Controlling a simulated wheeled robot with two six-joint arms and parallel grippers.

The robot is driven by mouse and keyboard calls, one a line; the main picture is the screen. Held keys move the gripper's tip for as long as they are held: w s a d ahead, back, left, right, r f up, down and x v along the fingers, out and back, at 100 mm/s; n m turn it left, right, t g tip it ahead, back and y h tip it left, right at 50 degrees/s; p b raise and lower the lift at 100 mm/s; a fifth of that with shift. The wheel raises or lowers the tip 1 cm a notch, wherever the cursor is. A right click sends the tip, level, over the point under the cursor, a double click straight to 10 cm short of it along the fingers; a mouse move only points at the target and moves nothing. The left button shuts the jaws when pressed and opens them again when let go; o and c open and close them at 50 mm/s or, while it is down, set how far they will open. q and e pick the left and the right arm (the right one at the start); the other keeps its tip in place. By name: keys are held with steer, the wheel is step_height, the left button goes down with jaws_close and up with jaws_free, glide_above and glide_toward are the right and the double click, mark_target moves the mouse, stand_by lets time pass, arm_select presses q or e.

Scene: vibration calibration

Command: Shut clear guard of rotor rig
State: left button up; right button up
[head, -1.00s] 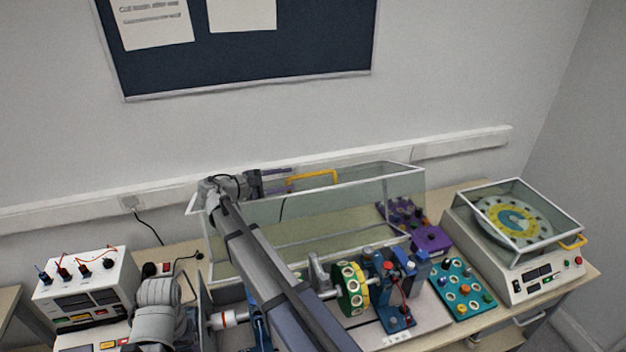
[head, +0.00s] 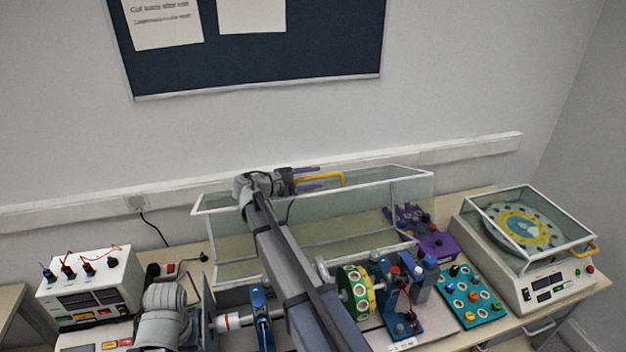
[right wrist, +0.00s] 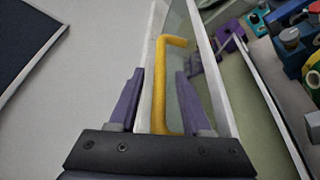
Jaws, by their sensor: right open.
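The clear guard (head: 300,236) of the rotor rig stands swung open, tilted up behind the shaft. Its yellow handle (head: 342,180) is on the upper edge. The rotor rig shows a green and yellow disc (head: 356,291) and blue bearing stands below the guard. My right gripper (head: 320,177) is at the handle, its jaws open. In the right wrist view, the handle (right wrist: 160,84) stands between the two purple fingers (right wrist: 160,92), with gaps visible at both sides. My left gripper is not in view. My right arm hides part of the guard and shaft.
A white instrument box (head: 92,285) with wires is at left. A purple board (head: 428,238) and a teal board (head: 468,299) lie right of the rig. A turntable unit (head: 525,255) with its own clear cover is at far right. The wall is close behind.

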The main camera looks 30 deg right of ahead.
steer(key=shift+c, duration=0.2)
jaws_close()
stand_by(1.1)
